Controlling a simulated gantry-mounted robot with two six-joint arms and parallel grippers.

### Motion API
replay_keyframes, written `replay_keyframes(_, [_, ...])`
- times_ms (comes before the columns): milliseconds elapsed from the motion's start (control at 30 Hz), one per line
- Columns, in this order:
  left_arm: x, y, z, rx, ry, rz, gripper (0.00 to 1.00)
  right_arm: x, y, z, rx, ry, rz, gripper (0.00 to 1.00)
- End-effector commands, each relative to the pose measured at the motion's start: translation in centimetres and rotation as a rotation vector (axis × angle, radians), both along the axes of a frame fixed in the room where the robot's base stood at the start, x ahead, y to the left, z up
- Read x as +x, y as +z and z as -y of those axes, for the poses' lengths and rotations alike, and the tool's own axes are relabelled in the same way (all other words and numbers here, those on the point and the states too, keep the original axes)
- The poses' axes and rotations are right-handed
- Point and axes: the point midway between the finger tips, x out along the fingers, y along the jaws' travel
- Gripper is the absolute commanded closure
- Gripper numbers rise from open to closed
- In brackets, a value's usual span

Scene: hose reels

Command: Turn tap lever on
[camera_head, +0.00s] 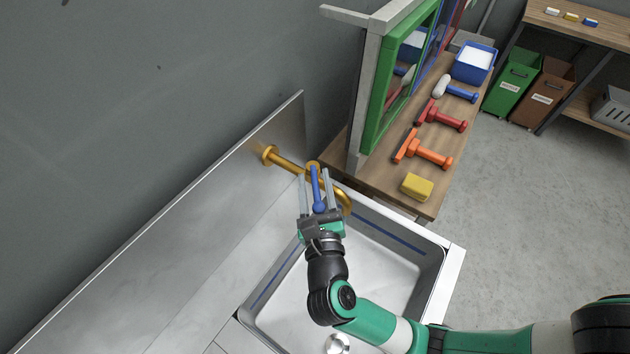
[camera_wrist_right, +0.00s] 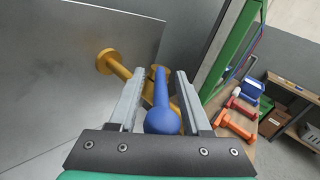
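The brass tap (camera_head: 289,164) comes out of the metal back panel above the sink, its spout curving down to the right. Its blue lever (camera_head: 318,190) has a round knob and points toward my right arm. My right gripper (camera_head: 314,174) is open, its two fingers on either side of the lever. In the right wrist view the blue lever (camera_wrist_right: 161,105) stands between the open fingers (camera_wrist_right: 158,80), with a visible gap to the left finger; the gap on the right is narrower. The brass tap (camera_wrist_right: 112,65) shows behind. My left gripper is not in view.
The steel sink basin (camera_head: 395,262) lies below my right arm. A wooden table (camera_head: 376,179) beyond it holds a yellow sponge (camera_head: 417,187), orange and red tools, and a blue bin (camera_head: 474,62). A green frame (camera_head: 386,97) stands at its left edge.

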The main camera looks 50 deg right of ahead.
Motion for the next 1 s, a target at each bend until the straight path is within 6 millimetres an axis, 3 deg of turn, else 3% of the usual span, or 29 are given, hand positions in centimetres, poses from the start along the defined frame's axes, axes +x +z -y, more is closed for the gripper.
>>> replay_keyframes(267, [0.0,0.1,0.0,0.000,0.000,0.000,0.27,-0.4,0.0,-0.5,-0.001,0.002,-0.002,0.52])
replay_keyframes(700, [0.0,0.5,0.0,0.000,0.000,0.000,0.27,-6.6,0.0,-7.3,0.001,0.007,-0.001,0.52])
replay_keyframes(1000, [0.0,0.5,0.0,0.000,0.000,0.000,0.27,-8.0,0.0,-8.5,0.000,0.000,0.000,0.52])
